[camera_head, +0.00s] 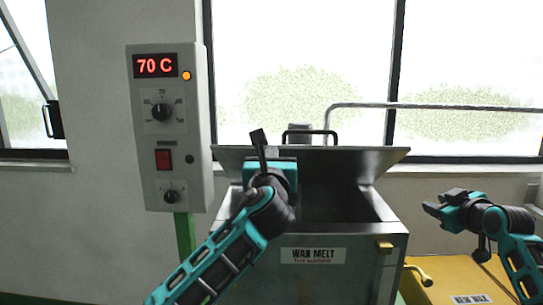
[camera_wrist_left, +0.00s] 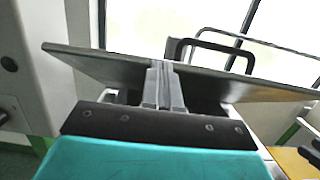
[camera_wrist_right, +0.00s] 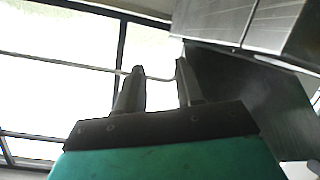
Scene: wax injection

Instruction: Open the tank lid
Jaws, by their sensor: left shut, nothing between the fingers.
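The wax melt tank (camera_head: 325,240) stands in the middle of the head view with its dark inside showing. Its metal lid (camera_head: 345,160) is raised and tilted at the back, with a black handle (camera_head: 310,133) on its far edge. The lid also shows in the left wrist view (camera_wrist_left: 100,68), behind the fingers, with the handle (camera_wrist_left: 190,45) beyond it. My left gripper (camera_head: 258,138) is shut and empty, in front of the lid; contact cannot be told. My right gripper (camera_head: 435,205) is open and empty, right of the tank; its fingers also show apart in the right wrist view (camera_wrist_right: 160,85).
A grey control box (camera_head: 168,125) reading 70 C hangs on the wall at left, close to my left arm. A metal pipe (camera_head: 450,107) runs along the windows.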

